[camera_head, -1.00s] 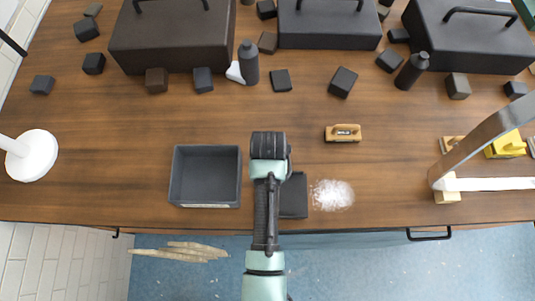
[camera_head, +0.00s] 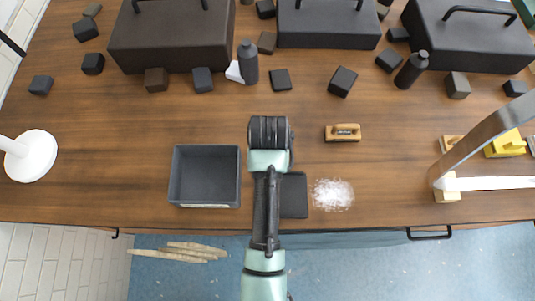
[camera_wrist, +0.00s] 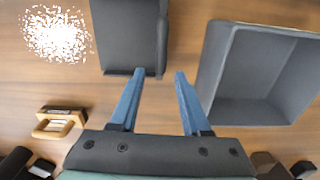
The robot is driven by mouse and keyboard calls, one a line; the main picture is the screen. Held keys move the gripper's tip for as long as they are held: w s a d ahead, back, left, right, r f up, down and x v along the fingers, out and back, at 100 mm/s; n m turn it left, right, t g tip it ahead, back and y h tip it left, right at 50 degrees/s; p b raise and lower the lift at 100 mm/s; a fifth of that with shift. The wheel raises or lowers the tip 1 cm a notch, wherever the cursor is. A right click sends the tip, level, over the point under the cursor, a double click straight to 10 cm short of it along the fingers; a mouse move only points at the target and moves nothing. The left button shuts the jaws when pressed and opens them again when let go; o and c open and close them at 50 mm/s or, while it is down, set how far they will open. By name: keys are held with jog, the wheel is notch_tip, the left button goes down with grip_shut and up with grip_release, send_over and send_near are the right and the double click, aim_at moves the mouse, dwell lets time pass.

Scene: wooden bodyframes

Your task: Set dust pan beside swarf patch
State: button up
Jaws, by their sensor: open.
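The dark grey dust pan (camera_head: 294,194) lies on the table just left of the white swarf patch (camera_head: 332,194), with a small gap between them. My arm hides its left part in the head view. In the wrist view the dust pan (camera_wrist: 128,35) is at the top, with a raised edge along its right side, and the swarf patch (camera_wrist: 56,34) is at the upper left. My gripper (camera_wrist: 158,73) is open with its two blue fingers apart and nothing between them. The left fingertip is near the dust pan's edge in the picture.
An open grey bin (camera_head: 205,202) stands left of my arm; it also shows in the wrist view (camera_wrist: 222,70). A wooden-handled brush (camera_head: 342,133) lies behind the swarf. Dark toolboxes, bottles and blocks line the back. A yellow tool (camera_head: 505,146) is at the right.

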notch_tip(320, 180, up, 7)
jog(key=shift+f, duration=0.1)
jog(key=w+r+t, duration=0.9)
jog(key=w+r, duration=0.6)
jog(key=r, duration=0.2)
jog(key=w+r+t, duration=0.3)
jog(key=r+t, duration=0.3)
jog(key=r, duration=1.1)
jog(key=s+r+t, duration=0.4)
jog(key=r, duration=0.5)
jog(key=s+r+t, duration=0.4)
jog(key=s+r, duration=0.1)
jog(key=r, duration=0.5)
jog(key=s+r+t, duration=0.4)
jog(key=s+r, duration=0.1)
jog(key=r, duration=0.5)
jog(key=shift+n, duration=0.3)
jog(key=shift+r, duration=0.1)
